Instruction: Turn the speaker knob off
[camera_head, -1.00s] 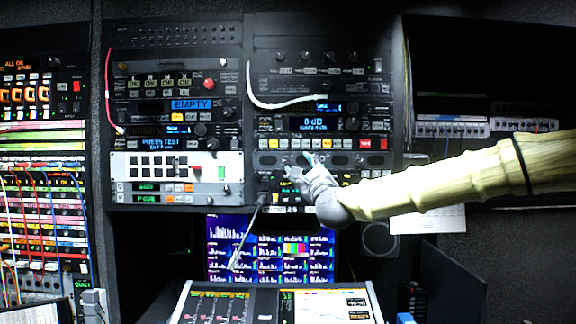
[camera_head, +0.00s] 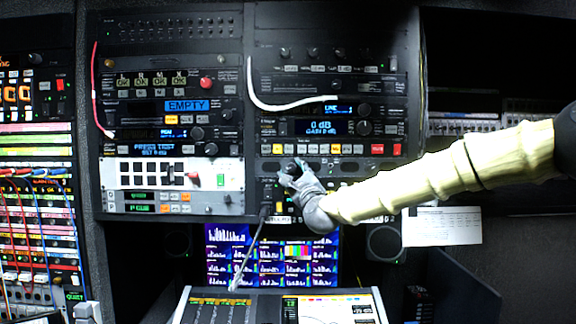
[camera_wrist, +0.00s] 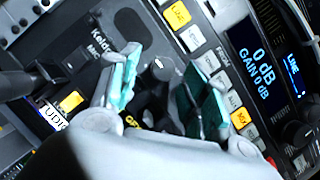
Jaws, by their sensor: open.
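A black round knob with a white mark (camera_wrist: 158,72) shows in the wrist view on the dark rack panel. My gripper (camera_wrist: 160,90) has its two green-padded fingers apart, one on each side of this knob. I cannot tell whether either finger touches it. In the head view my gripper (camera_head: 290,168) is at the rack's lower middle unit, below the row of lit buttons. It hides the knob there. Whether this knob is the speaker knob cannot be read from its label.
A blue "0 dB" display (camera_head: 325,127) and a button row (camera_head: 305,150) lie just above my gripper. A grey cable (camera_head: 250,245) hangs below it. A monitor (camera_head: 268,262) and console (camera_head: 280,305) stand beneath. A white cable (camera_head: 290,106) loops above.

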